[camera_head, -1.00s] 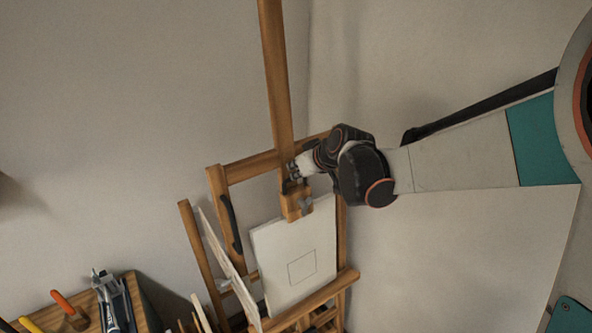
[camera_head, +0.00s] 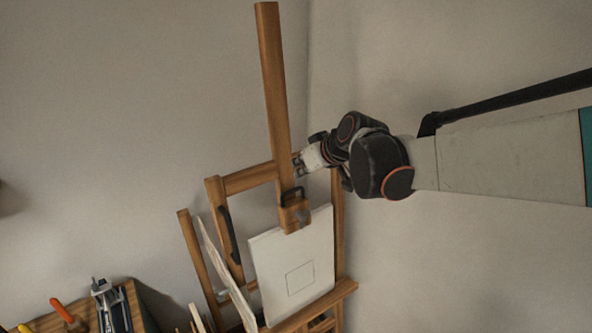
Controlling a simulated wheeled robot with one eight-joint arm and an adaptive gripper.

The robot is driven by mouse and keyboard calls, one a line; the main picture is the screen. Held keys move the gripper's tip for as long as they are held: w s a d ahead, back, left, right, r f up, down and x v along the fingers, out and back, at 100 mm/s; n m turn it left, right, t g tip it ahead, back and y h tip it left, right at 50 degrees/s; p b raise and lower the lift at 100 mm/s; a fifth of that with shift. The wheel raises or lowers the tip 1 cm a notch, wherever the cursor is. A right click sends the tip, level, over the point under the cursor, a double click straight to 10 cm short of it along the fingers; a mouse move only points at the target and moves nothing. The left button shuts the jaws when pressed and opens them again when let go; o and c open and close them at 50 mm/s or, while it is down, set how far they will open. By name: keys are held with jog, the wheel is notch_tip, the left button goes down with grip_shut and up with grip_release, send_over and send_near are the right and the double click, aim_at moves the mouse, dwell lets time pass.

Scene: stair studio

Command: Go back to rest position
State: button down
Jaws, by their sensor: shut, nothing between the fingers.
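My gripper (camera_head: 299,165) is at the middle of the head view, just right of the easel's upright post and a little above its wooden clamp block (camera_head: 296,213). It is small in the picture; its fingers are together with nothing held. The wooden easel (camera_head: 272,90) stands against the wall. A white canvas (camera_head: 290,262) with a thin square outline rests on it, under the clamp block. My arm reaches in from the right.
Flat boards or canvases (camera_head: 222,258) lean at the easel's left side. A wooden workbench (camera_head: 40,318) at bottom left holds a dark metal tool (camera_head: 112,305) and an orange-handled tool (camera_head: 62,310).

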jog(key=v, duration=0.4)
jog(key=s+d+f+m+h+b, duration=0.2)
jog(key=s+d+f+b, duration=0.3)
jog(key=s+f+b, duration=0.4)
jog(key=s+d+f+m+h+b, duration=0.1)
jog(key=s+d+f+b, duration=0.5)
jog(key=f, duration=0.8)
jog(key=s+d+f+m+h+b, duration=0.2)
jog(key=s+d+f+b, duration=0.4)
jog(key=s+f+b, duration=0.6)
jog(key=m+b, duration=0.1)
jog(key=b, duration=0.1)
jog(key=shift+m+g+h+b, duration=0.3)
jog(key=shift+g, duration=0.1)
jog(key=c, duration=2.4)
grip_release()
jog(key=shift+d+f, duration=0.1)
